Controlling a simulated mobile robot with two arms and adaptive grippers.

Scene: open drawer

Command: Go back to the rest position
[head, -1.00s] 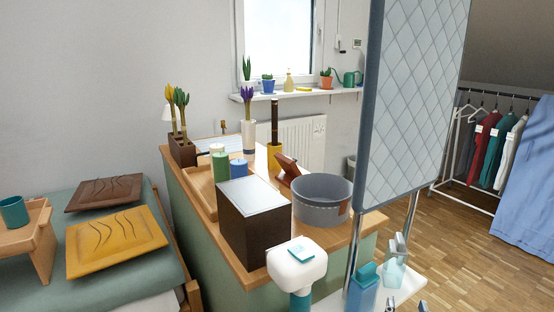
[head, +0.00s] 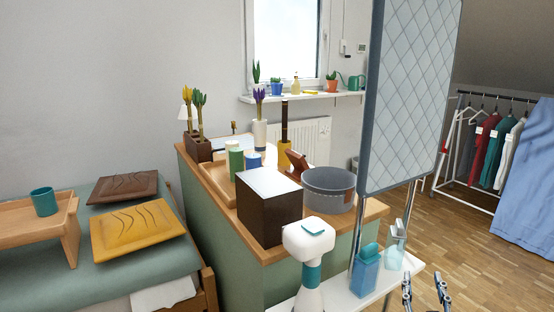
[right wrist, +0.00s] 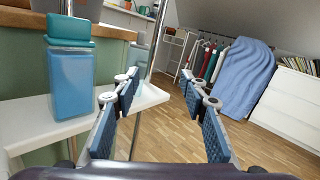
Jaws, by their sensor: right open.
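My right gripper (right wrist: 162,118) is open and empty in the right wrist view. Its two blue-padded fingers stand apart, with wooden floor behind them. In the head view the right gripper (head: 425,288) shows only its fingertips at the bottom edge, right of the white shelf. My left gripper is not in view. A blue bottle with a teal lid (head: 366,272) stands on the white shelf (head: 340,298). It also shows large at the left in the right wrist view (right wrist: 70,80), left of the gripper. A second, clearer bottle (head: 396,248) stands beside it.
A wooden-topped cabinet carries a dark box (head: 270,208), a grey round bin (head: 330,190) and candles. A tall patterned panel (head: 410,100) on metal poles stands above the white shelf. A bed at the left holds two trays. Floor (head: 450,225) is free toward the clothes rack (head: 490,150).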

